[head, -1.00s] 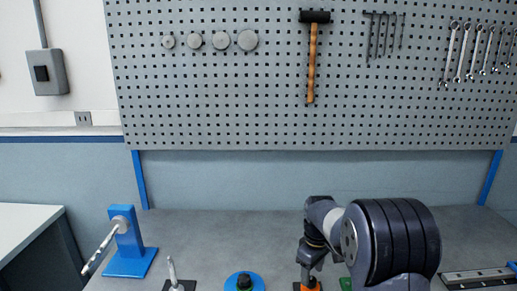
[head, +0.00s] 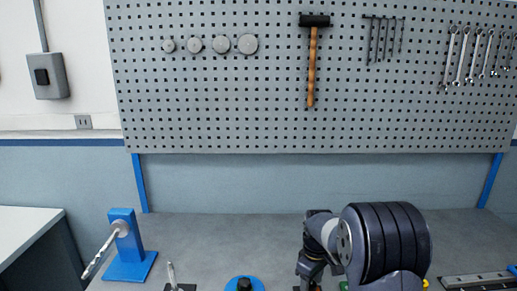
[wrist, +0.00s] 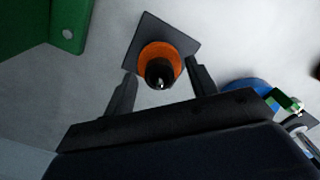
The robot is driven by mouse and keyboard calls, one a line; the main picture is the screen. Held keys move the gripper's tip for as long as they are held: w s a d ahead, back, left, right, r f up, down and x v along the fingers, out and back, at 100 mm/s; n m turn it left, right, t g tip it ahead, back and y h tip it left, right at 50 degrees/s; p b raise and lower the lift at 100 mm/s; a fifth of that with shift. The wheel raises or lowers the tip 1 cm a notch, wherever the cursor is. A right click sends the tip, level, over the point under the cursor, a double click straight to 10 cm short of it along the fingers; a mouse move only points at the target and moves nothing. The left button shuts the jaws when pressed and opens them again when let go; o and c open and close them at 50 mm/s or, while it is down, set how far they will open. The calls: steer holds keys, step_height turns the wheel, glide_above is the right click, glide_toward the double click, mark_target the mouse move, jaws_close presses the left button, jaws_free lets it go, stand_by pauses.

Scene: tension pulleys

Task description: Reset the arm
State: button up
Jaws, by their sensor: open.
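My gripper (wrist: 161,70) is open in the wrist view, with its two dark fingers apart. An orange round part with a black top (wrist: 160,70) stands on a dark square plate (wrist: 152,29) ahead of and between the fingers. I see no clear contact with either finger. In the head view my arm reaches down at the right of centre, and its gripper end runs to the bottom edge, where the fingers are cut off.
A blue stand with a metal rod (head: 127,250) and a blue disc with a black knob (head: 244,284) are on the grey bench (head: 230,235). A green block (wrist: 60,22) is close on the left in the wrist view. A rail (head: 478,281) lies at right. The bench's back is clear.

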step_height(320, 180, up, 8)
steer(key=p, duration=0.4)
steer(key=shift+w+r, duration=0.1)
steer(key=shift+r, duration=0.05)
